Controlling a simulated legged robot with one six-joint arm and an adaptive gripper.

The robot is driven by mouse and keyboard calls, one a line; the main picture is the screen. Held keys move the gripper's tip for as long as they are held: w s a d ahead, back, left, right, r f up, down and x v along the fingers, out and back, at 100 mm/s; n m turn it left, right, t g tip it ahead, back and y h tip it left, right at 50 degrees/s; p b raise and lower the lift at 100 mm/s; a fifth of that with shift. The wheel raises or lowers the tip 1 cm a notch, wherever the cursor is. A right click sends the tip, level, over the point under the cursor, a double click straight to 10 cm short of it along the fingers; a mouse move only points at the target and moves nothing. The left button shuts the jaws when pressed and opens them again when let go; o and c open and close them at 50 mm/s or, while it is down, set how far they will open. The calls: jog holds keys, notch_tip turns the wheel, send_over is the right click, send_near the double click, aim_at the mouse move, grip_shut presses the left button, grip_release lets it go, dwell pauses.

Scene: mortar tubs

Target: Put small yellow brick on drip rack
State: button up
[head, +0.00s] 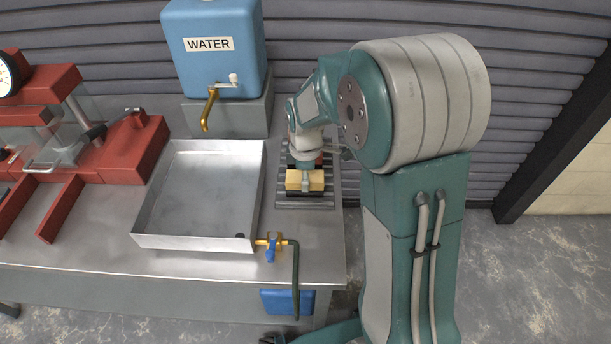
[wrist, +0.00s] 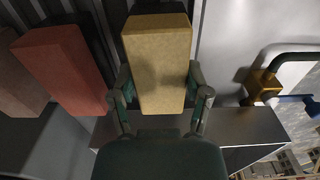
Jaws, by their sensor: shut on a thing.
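The small yellow brick (head: 313,178) is in my gripper (head: 305,187), over the ribbed grey drip rack (head: 318,201) at the right end of the bench. In the wrist view the yellow brick (wrist: 157,60) stands lengthwise between the two fingers of my gripper (wrist: 160,98), which are shut on its sides. Ribs of the rack (wrist: 116,12) show behind it. I cannot tell whether the brick touches the rack.
In the wrist view a red brick (wrist: 62,68) and a brownish brick (wrist: 18,75) lie left of the yellow one. A shallow metal tray (head: 257,200) with a brass tap (head: 272,243) is left of the rack. A blue water tank (head: 215,70) stands behind.

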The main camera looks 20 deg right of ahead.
jog(key=o, duration=1.3)
jog(key=shift+o, duration=0.2)
jog(key=shift+f, duration=0.1)
notch_tip(320, 180, up, 12)
jog(key=s+r+m+t, duration=0.2)
jog(key=s+r+m, duration=0.1)
jog(key=s+m, duration=0.4)
jog(key=s+r+m+t, duration=0.3)
jog(key=s+m, duration=0.4)
jog(key=s, duration=0.7)
jog(key=shift+r+t, duration=0.3)
jog(key=shift+r, duration=0.05)
